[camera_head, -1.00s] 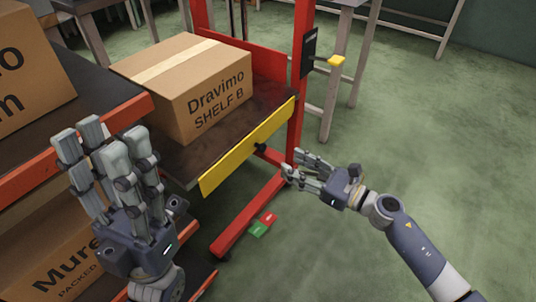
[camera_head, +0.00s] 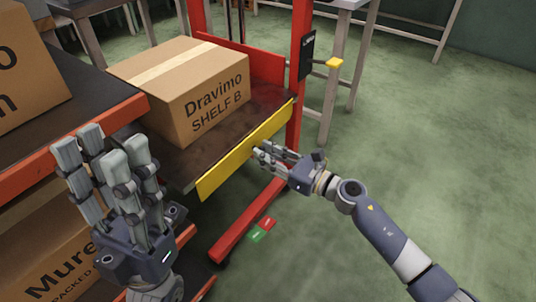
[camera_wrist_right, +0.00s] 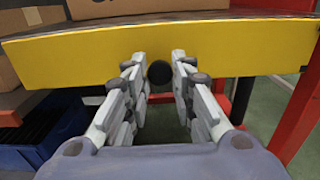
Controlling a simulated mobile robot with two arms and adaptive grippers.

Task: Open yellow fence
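The yellow fence (camera_head: 230,165) stands upright along the front edge of the lift platform (camera_head: 205,150). In the right wrist view the fence (camera_wrist_right: 80,62) spans the picture, with a round black knob (camera_wrist_right: 159,72) on its face. My right gripper (camera_head: 265,152) is at the fence's outer face. In the wrist view its fingers (camera_wrist_right: 160,90) are apart, one set on each side of the knob, with gaps to it. My left gripper (camera_head: 105,155) is raised, open and empty, in front of the left shelf, away from the fence.
A cardboard box marked Dravimo SHELF B (camera_head: 190,90) sits on the platform behind the fence. The lift has red posts (camera_head: 302,60) and a red floor leg (camera_head: 250,220) with a green and red pedal (camera_head: 262,230). Boxes fill the left rack (camera_head: 130,112).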

